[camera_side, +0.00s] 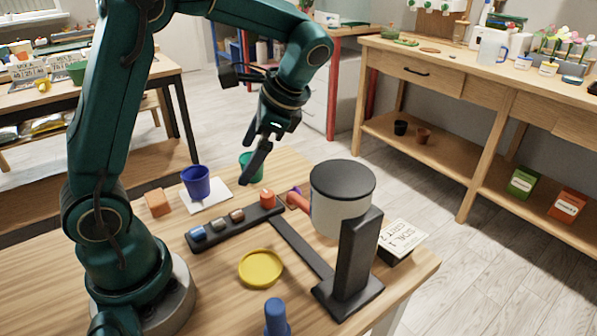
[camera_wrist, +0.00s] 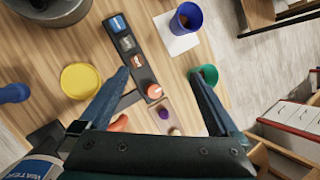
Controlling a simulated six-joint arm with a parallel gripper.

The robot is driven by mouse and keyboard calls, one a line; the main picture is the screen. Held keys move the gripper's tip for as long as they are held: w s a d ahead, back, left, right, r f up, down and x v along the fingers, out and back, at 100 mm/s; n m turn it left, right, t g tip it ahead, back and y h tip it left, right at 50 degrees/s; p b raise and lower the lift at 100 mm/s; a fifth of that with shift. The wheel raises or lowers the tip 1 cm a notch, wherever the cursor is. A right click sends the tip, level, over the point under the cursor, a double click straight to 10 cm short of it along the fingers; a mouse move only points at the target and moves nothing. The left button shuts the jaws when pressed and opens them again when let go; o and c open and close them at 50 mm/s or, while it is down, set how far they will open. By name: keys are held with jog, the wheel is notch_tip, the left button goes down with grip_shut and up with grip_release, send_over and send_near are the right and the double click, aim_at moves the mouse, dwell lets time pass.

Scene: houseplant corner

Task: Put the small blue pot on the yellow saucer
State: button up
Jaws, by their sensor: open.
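The small blue pot (camera_side: 196,186) stands upright on a white square sheet (camera_side: 222,194) at the left of the table. It also shows near the top of the wrist view (camera_wrist: 187,20). The yellow saucer (camera_side: 261,268) lies empty nearer the front and shows at the left of the wrist view (camera_wrist: 80,81). My gripper (camera_side: 252,178) is open and empty, pointing down over the back of the table. In the wrist view its fingers (camera_wrist: 158,75) are spread wide, and one finger is beside a green pot (camera_wrist: 206,75). The pot and saucer are apart from it.
A black rack (camera_side: 226,230) with several small pieces lies between pot and saucer. A black stand with a large black-topped canister (camera_side: 342,190) rises right of the saucer. An orange block (camera_side: 157,203) is left of the pot; a blue upright object (camera_side: 277,318) is at front.

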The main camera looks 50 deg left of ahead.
jog(key=s+d+r+n+t+h, duration=0.3)
jog(key=s+d+n+t+h, duration=0.1)
jog(key=s+d+t, duration=0.3)
jog(key=d+n, duration=0.1)
jog(key=d, duration=0.1)
jog(key=shift+d+t+h, duration=0.4)
jog(key=shift+o, duration=0.2)
jog(key=shift+s+d+f+n+t, duration=0.15)
jog(key=shift+s+d+n+t, duration=0.05)
jog(key=shift+d+n+t, duration=0.2)
